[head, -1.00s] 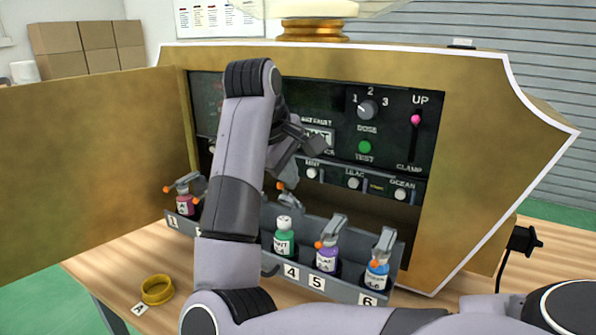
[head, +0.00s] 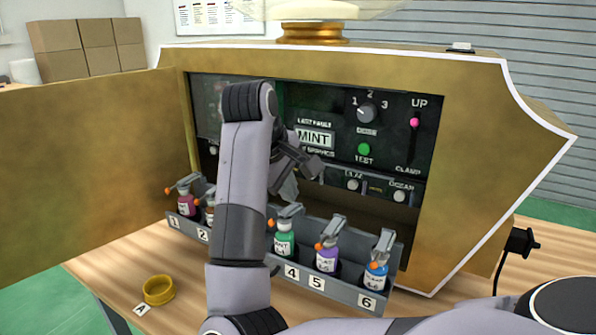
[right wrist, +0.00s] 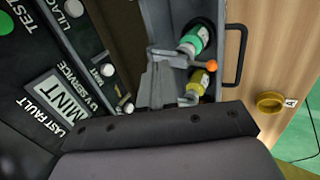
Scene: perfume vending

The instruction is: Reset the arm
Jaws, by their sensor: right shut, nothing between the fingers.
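My right arm reaches up in front of the open gold machine in the head view. Its gripper (head: 312,168) hangs before the dark panel, left of the DOSE knob, above the bottle tray, shut and empty. In the right wrist view the fingers (right wrist: 157,82) are beside the bottle tray. The green mint bottle (head: 284,240) stands upright in the tray, with its grey clamp (head: 290,212) down over its top. It also shows in the right wrist view (right wrist: 196,40). My left gripper is not in view.
The tray (head: 340,292) also holds clamped purple (head: 327,258) and blue (head: 376,275) bottles at the right. The open gold door (head: 90,165) stands at the left. The panel has a pink-knobbed lever (head: 414,122) set up.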

